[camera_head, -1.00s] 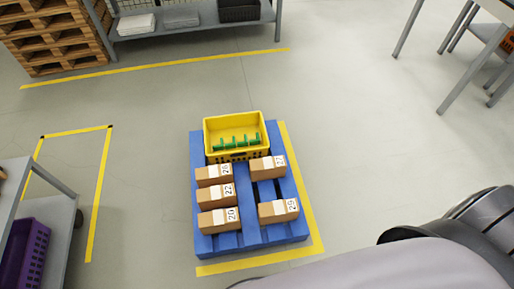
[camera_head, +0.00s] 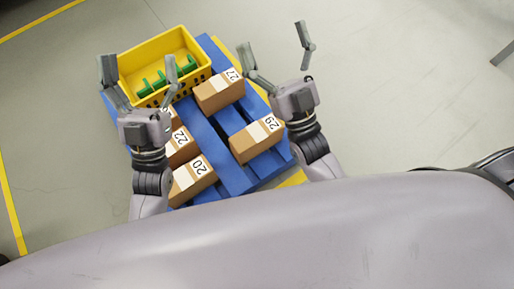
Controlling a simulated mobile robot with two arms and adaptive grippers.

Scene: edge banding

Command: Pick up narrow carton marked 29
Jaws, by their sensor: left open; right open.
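The narrow carton marked 29 (camera_head: 256,139) lies on the right side of the blue pallet (camera_head: 236,178), its label facing up. My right gripper (camera_head: 275,60) is open and empty, above and to the right of that carton; its wrist is close to the carton's right end in the picture. My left gripper (camera_head: 138,78) is open and empty, in front of the yellow crate at the pallet's left side. Its arm partly hides the cartons on the left.
Carton 27 (camera_head: 219,91) sits beyond carton 29. Cartons 22 (camera_head: 181,148) and 20 (camera_head: 192,180) stand on the left, with another mostly hidden behind my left gripper. The yellow crate (camera_head: 190,48) holds green parts. Open floor (camera_head: 410,100) lies to the right.

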